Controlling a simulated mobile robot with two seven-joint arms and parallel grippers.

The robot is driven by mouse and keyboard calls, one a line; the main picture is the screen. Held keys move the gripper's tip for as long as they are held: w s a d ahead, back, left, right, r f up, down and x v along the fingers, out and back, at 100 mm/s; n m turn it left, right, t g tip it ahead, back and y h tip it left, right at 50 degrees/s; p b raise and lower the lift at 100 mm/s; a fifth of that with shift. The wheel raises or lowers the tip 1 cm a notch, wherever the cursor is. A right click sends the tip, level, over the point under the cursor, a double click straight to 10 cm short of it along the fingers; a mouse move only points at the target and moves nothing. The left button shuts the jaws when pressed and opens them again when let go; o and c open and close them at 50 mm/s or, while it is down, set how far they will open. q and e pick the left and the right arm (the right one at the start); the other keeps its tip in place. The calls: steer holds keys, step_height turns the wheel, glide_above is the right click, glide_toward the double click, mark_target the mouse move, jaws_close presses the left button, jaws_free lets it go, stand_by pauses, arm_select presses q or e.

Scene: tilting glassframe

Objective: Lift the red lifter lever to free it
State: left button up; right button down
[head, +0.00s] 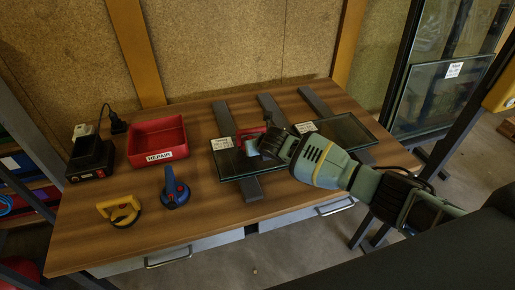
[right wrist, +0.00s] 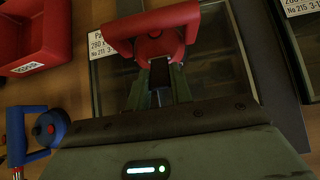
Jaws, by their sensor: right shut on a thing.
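The red lifter (head: 246,134) sits on the left part of a dark glass pane (head: 232,163) on the workbench. In the right wrist view the lifter (right wrist: 150,22) shows a red handle bar and a round red body. My right gripper (head: 262,146) reaches in from the right, over the pane. In the right wrist view its fingers (right wrist: 160,82) are shut on the lifter's dark lever (right wrist: 160,65), just below the red body. The fingers hide part of the lever, so its angle is hard to tell. My left gripper is not in view.
Grey bars (head: 224,118) support the pane. To the left stand a red REPAIR tray (head: 158,139), a blue lifter (head: 174,188), a yellow lifter (head: 120,210) and a black charger box (head: 91,160). A glass rack (head: 438,95) stands at the right.

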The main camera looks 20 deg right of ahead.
steer(key=shift+w+r+g, duration=0.2)
steer(key=shift+r+g, duration=0.05)
steer(key=shift+g, duration=0.35)
steer(key=c, duration=1.2)
jaws_free()
steer(key=shift+c, duration=0.2)
steer(key=v, duration=0.7)
steer(key=shift+s+r, duration=0.25)
steer(key=shift+s, duration=0.05)
